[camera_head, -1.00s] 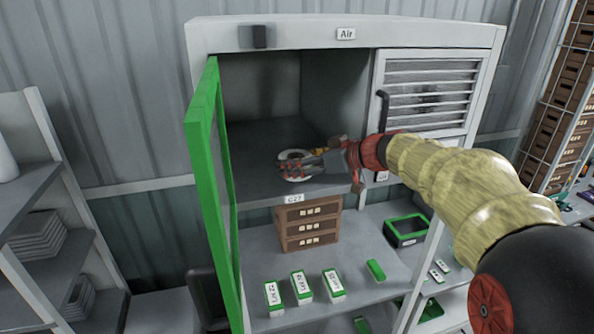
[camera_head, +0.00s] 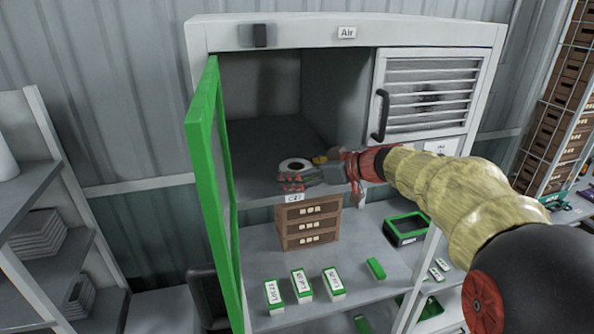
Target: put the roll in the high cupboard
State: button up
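The roll (camera_head: 295,166) is a pale ring with a dark middle. It lies flat on the floor of the high cupboard (camera_head: 262,152), near its front edge. The cupboard's green-framed door (camera_head: 206,110) stands open at the left. My gripper (camera_head: 288,182) is at the cupboard's front edge, just in front of the roll. Its reddish fingers look spread, with nothing seen between them. The fingertips are small here, and whether one still touches the roll is hard to tell.
A brown drawer box (camera_head: 308,226) stands on the shelf below. Several green-and-white boxes (camera_head: 302,286) and a green-rimmed bin (camera_head: 405,230) share that shelf. A louvred door (camera_head: 430,88) closes the right side. The cupboard's back is clear.

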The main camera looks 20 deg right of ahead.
jog(key=shift+r, duration=0.15)
jog(key=shift+s+d+r, duration=0.15)
jog(key=shift+s+d, duration=0.05)
jog(key=shift+s, duration=0.05)
jog(key=b+v, duration=0.1)
jog(key=v, duration=1)
jog(key=shift+s, duration=0.15)
